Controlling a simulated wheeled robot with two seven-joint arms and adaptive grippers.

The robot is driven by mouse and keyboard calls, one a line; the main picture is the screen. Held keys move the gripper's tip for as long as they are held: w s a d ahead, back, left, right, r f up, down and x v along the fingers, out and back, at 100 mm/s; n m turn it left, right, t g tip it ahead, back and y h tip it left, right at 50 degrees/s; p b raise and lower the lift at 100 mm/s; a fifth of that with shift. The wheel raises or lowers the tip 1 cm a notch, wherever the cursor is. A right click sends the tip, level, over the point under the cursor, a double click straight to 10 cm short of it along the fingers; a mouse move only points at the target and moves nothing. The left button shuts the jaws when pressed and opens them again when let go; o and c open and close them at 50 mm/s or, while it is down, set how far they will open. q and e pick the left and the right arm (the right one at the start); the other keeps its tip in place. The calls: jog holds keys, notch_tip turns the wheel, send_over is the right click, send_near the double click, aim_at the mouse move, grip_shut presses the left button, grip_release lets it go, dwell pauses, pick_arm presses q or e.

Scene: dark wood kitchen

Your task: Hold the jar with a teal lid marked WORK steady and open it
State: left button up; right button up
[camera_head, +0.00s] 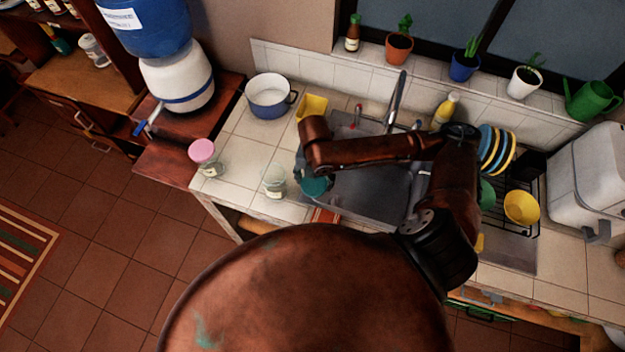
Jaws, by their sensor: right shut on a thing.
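My right arm reaches in from the right across the sink. My right gripper (313,178) points down at the sink's left edge, mostly hidden by its own wrist. It is shut on the teal lid (317,187), which shows beneath it. A clear glass jar (275,181) stands upright on the tiled counter just left of the lid, apart from it. No lid shows on this jar. The WORK marking cannot be read. My left gripper is not in view.
A pink-lidded jar (203,156) stands farther left on the counter (235,160). The sink (375,190) lies under my arm; a dish rack with a yellow bowl (521,207) is at right.

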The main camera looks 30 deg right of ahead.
jog(key=w+f, duration=0.1)
jog(key=f, duration=0.1)
jog(key=w+d+f, duration=0.1)
jog(key=w+f, duration=0.1)
jog(key=w+d+f, duration=0.1)
jog(key=w+f, duration=0.1)
jog(key=shift+d, duration=0.1)
jog(key=shift+d+f, duration=0.1)
jog(key=shift+f, duration=1.5)
jog(key=shift+c, duration=0.2)
jog(key=shift+f, duration=0.1)
jog(key=o, duration=1.3)
notch_tip(320, 180, up, 12)
jog(key=shift+w, duration=0.1)
